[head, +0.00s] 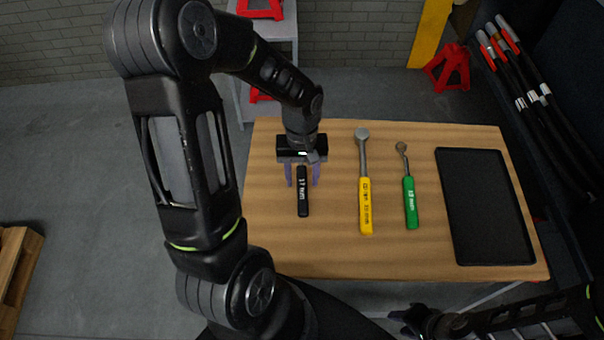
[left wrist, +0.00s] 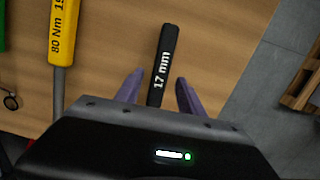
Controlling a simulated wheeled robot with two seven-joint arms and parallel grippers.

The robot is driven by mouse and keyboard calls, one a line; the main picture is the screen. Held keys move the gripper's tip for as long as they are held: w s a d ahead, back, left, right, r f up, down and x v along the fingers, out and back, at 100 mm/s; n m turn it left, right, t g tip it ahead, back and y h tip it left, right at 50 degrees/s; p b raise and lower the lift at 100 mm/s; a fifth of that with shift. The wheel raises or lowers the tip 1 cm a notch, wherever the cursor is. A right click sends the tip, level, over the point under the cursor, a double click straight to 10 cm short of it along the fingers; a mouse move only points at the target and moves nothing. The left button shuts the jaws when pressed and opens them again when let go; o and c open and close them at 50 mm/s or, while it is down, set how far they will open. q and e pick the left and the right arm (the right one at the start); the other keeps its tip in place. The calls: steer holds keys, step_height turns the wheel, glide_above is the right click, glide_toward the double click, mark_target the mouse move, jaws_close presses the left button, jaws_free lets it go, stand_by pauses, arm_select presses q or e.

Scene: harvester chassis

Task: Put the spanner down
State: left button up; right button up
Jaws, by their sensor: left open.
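The spanner (head: 303,193) has a black handle marked "17 mm" and lies on the wooden table, left of the other tools. It also shows in the left wrist view (left wrist: 165,62), where its near end is hidden by my gripper body. My left gripper (head: 302,184) is open, with its purple fingers on either side of the spanner; in the left wrist view (left wrist: 157,82) gaps show between the fingers and the handle. My right gripper (head: 408,316) is dark and low at the front edge of the table; whether it is open is unclear.
A yellow-handled torque wrench (head: 365,200) and a green-handled tool (head: 410,200) lie to the right of the spanner. A black tray (head: 485,205) lies at the table's right. The wooden table (head: 270,245) is bare at the front left. A wooden pallet (head: 15,265) stands on the floor at left.

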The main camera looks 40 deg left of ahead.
arm_select(q)
steer(key=shift+r, duration=0.15)
step_height(320, 180, up, 12)
steer(key=b, duration=0.1)
steer(key=shift+w+a, duration=0.4)
steer(key=shift+w, duration=0.05)
stand_by(0.7)
